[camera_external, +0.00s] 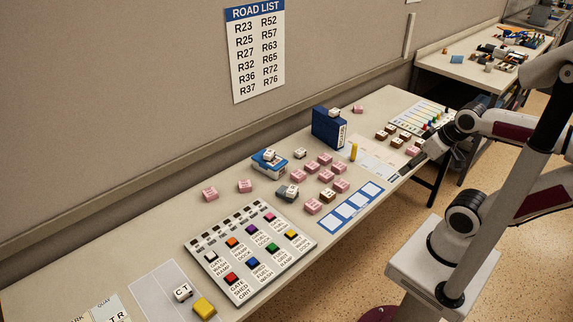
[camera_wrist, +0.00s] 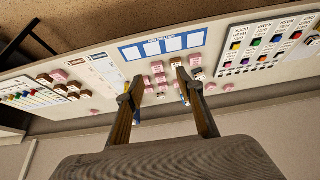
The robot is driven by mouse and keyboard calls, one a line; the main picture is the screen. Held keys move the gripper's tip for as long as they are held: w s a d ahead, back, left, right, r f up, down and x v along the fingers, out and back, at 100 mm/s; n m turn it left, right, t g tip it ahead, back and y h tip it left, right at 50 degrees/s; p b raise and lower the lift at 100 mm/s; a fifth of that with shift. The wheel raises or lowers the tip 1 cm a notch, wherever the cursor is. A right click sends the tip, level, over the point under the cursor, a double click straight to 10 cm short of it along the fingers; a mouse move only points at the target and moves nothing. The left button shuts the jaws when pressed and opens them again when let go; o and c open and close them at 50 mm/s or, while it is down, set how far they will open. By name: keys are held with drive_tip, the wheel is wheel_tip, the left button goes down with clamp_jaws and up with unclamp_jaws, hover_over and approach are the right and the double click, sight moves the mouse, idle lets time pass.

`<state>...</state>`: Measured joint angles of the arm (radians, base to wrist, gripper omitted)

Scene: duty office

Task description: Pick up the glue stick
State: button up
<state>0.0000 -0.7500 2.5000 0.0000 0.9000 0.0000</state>
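A small upright yellow cylinder (camera_external: 354,152), which looks like the glue stick, stands on the long table in front of the dark blue binder (camera_external: 328,128). I cannot pick it out clearly in the wrist view, where a finger may hide it. My gripper (camera_external: 405,168) is at the table's front edge, to the right of the cylinder and apart from it. In the wrist view my gripper (camera_wrist: 157,77) has its two fingers spread, with nothing held between them; pink blocks show beyond them.
Pink blocks (camera_external: 325,159) crowd the table left of the cylinder, and brown blocks (camera_external: 391,130) stand to its right. A blue card strip (camera_external: 352,207) lies along the front edge. A panel of coloured buttons (camera_external: 222,292) lies further left. The wall runs behind.

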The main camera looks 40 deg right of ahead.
drive_tip(key=t+h, duration=0.2)
drive_tip(key=t, duration=0.4)
hover_over(356, 149)
drive_tip(key=s+a, duration=0.3)
drive_tip(key=s, duration=0.3)
wheel_tip(356, 149, down, 13)
drive_tip(key=shift+s+d+f+t+y, duration=0.1)
drive_tip(key=shift+d+f+t+y, duration=0.35)
drive_tip(key=shift+f, duration=1.15)
drive_tip(key=shift+w+d+f+t+y, duration=0.15)
drive_tip(key=shift+d+f+t, duration=0.45)
drive_tip(key=shift+f, duration=1.05)
drive_tip(key=shift+s+d+f+t+y, duration=0.15)
drive_tip(key=shift+d+f+t+y, duration=0.35)
drive_tip(key=shift+f, duration=1.1)
drive_tip(key=shift+x, duration=1.3)
